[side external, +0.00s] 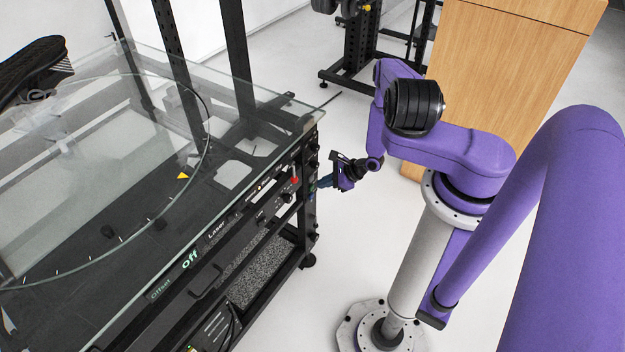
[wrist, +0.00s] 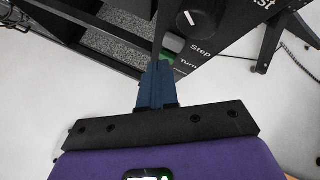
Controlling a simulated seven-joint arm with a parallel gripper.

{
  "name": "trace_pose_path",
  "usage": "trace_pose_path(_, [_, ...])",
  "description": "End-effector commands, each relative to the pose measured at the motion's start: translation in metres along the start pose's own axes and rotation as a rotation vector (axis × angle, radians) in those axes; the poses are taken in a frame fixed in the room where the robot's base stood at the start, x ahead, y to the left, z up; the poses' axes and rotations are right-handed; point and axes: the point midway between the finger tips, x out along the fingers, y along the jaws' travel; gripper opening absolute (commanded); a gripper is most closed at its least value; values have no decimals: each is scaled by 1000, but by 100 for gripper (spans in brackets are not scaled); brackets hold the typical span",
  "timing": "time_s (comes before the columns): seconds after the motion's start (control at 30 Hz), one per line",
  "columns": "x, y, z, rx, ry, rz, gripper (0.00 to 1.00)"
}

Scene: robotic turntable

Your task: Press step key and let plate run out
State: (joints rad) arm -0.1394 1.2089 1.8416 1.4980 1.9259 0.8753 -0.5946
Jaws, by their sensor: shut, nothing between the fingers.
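The plate is a clear round glass disc (side external: 120,205) on the left in the side view. A yellow triangle (side external: 182,176) shows near its edge. In the wrist view, the Step label (wrist: 201,48) is on the black front panel, above the Turn label (wrist: 188,65). A grey key (wrist: 173,43) and a bright green patch (wrist: 168,57) show left of these labels. My gripper (wrist: 158,66) is shut and empty, its blue fingertips at the green patch and partly hiding it. I cannot tell whether they touch. In the side view my gripper (side external: 320,184) is at the panel's right end.
A dark shoe (side external: 35,70) is at the upper left by the plate. A wooden cabinet (side external: 500,70) stands behind my arm.

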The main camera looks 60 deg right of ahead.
Motion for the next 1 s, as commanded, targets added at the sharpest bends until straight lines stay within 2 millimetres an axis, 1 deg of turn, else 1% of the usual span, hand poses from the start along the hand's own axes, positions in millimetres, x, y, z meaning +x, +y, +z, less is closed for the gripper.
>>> trace_pose_path(0.43, [-26, 18, -20, 6, 2, -2, 0])
trace_pose_path(0.6, [-33, 24, -24, 2, 0, -1, 0])
trace_pose_path(1.0, [-34, 25, -25, 1, 0, -1, 0])
